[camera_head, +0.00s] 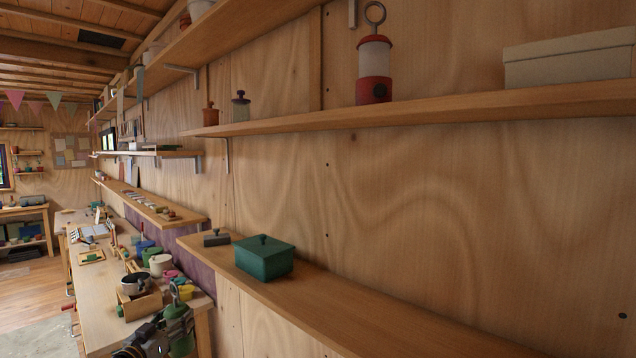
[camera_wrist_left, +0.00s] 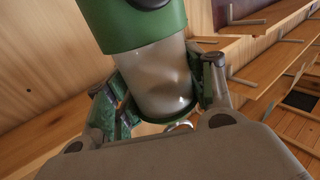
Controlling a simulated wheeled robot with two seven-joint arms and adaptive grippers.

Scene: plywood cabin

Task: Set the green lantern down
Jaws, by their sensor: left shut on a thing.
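The green lantern (camera_head: 178,312) is low in the head view, in front of the near end of the workbench. In the left wrist view the lantern (camera_wrist_left: 148,72) fills the upper middle, with a green body part, a clear glass section and a green rim; a metal ring shows partly beside the palm. My left gripper (camera_head: 160,342) is shut on the lantern, and its fingers (camera_wrist_left: 162,98) lie on both sides of the glass in the wrist view. I cannot tell whether the lantern touches anything below. My right gripper is not in view.
The lower shelf (camera_head: 350,310) is bare towards the right; a teal lidded box (camera_head: 264,258) and a small grey block (camera_head: 216,238) stand at its left end. A red lantern (camera_head: 374,72) stands on the shelf above. The workbench (camera_head: 108,312) holds a pot (camera_head: 136,284) and clutter.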

